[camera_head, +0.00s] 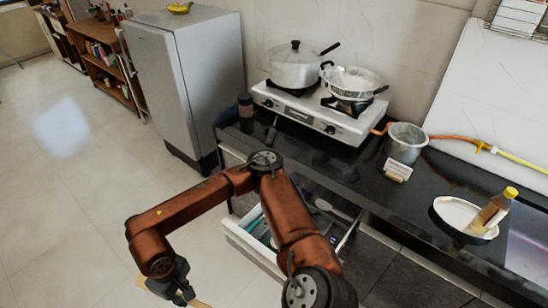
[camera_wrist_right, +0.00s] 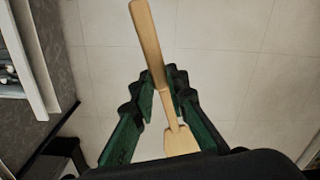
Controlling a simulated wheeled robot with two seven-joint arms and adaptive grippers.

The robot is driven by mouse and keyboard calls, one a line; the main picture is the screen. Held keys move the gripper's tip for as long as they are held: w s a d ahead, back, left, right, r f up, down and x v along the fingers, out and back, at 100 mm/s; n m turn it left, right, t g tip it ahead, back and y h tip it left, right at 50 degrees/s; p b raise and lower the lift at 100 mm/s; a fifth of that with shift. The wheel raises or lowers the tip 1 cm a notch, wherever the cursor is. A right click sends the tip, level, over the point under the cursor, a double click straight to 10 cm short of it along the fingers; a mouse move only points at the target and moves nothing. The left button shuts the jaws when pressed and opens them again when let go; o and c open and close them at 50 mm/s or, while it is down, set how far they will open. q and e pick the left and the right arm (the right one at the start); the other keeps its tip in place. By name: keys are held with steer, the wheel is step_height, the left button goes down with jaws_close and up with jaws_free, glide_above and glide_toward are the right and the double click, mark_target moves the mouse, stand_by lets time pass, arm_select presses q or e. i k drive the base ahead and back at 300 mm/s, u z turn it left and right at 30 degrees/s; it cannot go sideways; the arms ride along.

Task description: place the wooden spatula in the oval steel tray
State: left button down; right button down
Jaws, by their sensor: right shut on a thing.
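The wooden spatula (camera_wrist_right: 150,50) is held between the dark green fingers of my right gripper (camera_wrist_right: 167,92) in the right wrist view, with its handle up in the picture and its broad end near the wrist. In the head view my right gripper (camera_head: 183,291) is at the bottom left of centre, over the floor, with a bit of the spatula (camera_head: 200,304) showing. The oval steel tray (camera_head: 452,209) looks pale and lies on the black counter at the right, far from the gripper. A bottle with a yellow cap (camera_head: 493,211) is on its right side. My left gripper is not in view.
An open drawer (camera_head: 251,238) with utensils juts out below the counter, behind my right arm. A stove (camera_head: 318,115) with a pot and a pan, a metal container (camera_head: 406,142) and a small card (camera_head: 398,170) stand on the counter. A fridge (camera_head: 190,85) is at the left.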

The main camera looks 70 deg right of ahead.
mark_target(457, 213)
steer(key=k, duration=0.9)
steer(key=z, duration=2.55)
